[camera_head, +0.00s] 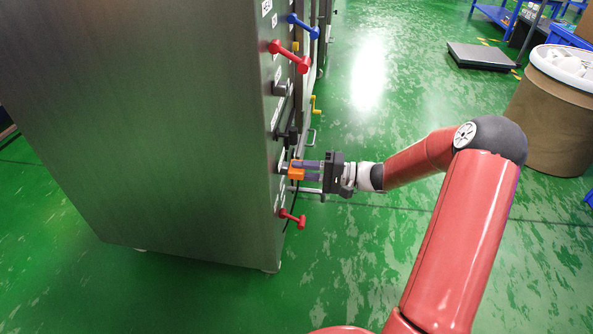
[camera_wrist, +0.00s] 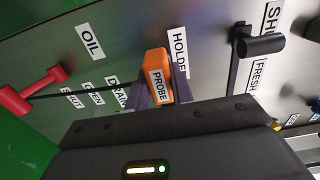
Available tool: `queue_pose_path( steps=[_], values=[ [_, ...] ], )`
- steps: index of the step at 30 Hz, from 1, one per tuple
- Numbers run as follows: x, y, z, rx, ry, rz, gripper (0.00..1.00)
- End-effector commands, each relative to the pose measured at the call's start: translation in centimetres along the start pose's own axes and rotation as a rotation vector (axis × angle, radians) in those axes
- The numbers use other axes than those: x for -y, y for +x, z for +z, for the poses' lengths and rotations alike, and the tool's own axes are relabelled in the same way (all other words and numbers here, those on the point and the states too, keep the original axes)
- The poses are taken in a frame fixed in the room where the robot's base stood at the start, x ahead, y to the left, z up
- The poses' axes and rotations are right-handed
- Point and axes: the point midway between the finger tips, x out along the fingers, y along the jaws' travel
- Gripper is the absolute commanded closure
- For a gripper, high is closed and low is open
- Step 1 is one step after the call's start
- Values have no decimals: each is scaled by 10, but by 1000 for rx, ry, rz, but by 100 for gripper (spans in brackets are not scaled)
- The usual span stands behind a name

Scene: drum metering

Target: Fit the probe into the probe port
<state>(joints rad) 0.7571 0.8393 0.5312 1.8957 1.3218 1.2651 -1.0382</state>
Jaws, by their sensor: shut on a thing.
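The orange probe (camera_head: 296,173) is at the front face of the steel cabinet (camera_head: 190,110), low on its right edge. In the wrist view the probe (camera_wrist: 158,78) carries a PROBE label and lies between two purple fingers, beside a HOLDER label on the panel. My gripper (camera_head: 299,165) is shut on the probe, with its fingers pointing at the panel. The probe's far end is hidden, so I cannot tell whether it sits in the holder or is clear of it. I cannot make out the probe port in either view.
In the wrist view a red handle (camera_wrist: 32,92) is left of the probe and a black handle (camera_wrist: 262,44) is right. In the head view red (camera_head: 288,56) and blue (camera_head: 303,26) handles stick out above, a red one (camera_head: 292,217) below. Green floor is open around my arm.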

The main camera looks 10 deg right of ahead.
Motion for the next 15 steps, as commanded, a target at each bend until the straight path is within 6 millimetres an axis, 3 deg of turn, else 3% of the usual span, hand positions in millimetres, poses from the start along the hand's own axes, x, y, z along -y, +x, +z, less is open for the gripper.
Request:
queue_pose_path(
  steps=[15],
  values=[
    [0, -14, 0, -2, 0, 1, 100]
  ],
)
